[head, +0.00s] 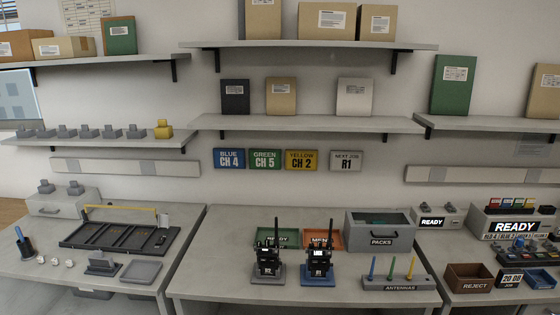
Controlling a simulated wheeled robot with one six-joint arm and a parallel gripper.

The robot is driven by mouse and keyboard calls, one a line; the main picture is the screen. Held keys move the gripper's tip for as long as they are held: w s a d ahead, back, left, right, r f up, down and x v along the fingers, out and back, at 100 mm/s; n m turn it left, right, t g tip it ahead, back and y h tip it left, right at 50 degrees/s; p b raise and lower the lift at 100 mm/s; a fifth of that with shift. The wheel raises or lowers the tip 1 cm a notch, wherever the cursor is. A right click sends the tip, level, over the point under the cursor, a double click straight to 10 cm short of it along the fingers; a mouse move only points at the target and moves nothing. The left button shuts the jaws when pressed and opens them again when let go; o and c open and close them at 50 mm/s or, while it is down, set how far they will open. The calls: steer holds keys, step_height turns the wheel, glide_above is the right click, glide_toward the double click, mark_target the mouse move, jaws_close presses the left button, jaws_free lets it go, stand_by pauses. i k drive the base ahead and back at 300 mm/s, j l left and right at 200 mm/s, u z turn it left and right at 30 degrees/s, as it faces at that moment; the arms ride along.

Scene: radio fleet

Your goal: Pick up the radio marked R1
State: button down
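Two black radios stand upright in the head view near the front of the middle table. The left radio (268,258) is in a grey stand (268,279), and its small label seems to read R2. The right radio (319,260) is in a blue stand (318,280); its white label is too small to read surely. A sign on the wall (346,160) reads NEXT JOB R1. My gripper is not in view.
Behind the radios lie a green tray (280,236) and an orange tray (336,240), partly hidden. A grey PACKS bin (382,237) is behind right, and an ANTENNAS rack (398,284) with upright antennas is at right. The table's left front (210,275) is clear.

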mark_target(320, 270)
steer(key=i+j, duration=0.15)
steer(key=i, duration=0.35)
steer(key=i+j+z, duration=0.15)
steer(key=i, duration=0.35)
